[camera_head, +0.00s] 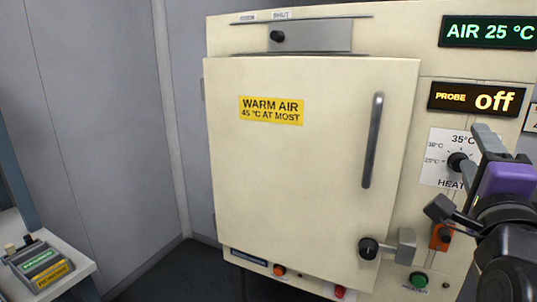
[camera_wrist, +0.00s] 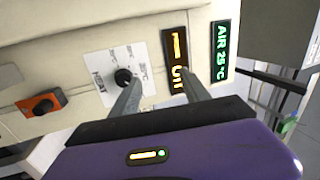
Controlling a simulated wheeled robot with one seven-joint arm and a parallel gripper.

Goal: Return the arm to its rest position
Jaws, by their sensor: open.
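My gripper (camera_head: 462,172) is at the right of the head view, in front of the cabinet's control panel. In the wrist view my gripper (camera_wrist: 160,95) shows two grey fingers spread apart with nothing between them. The heat dial (camera_head: 458,163), a black knob on a white scale, is just beyond the fingers. In the wrist view the dial (camera_wrist: 124,77) appears beside the left fingertip; I cannot tell whether they touch. The probe display (camera_head: 476,98) reads "off" and the air display (camera_head: 490,32) reads 25 °C.
The cream cabinet door (camera_head: 300,170) looks closed, with a vertical handle (camera_head: 372,140) and a black knob latch (camera_head: 369,248). An orange switch (camera_head: 440,237) and green button (camera_head: 418,280) are close to my arm. A side table (camera_head: 75,262) holds a small device at lower left.

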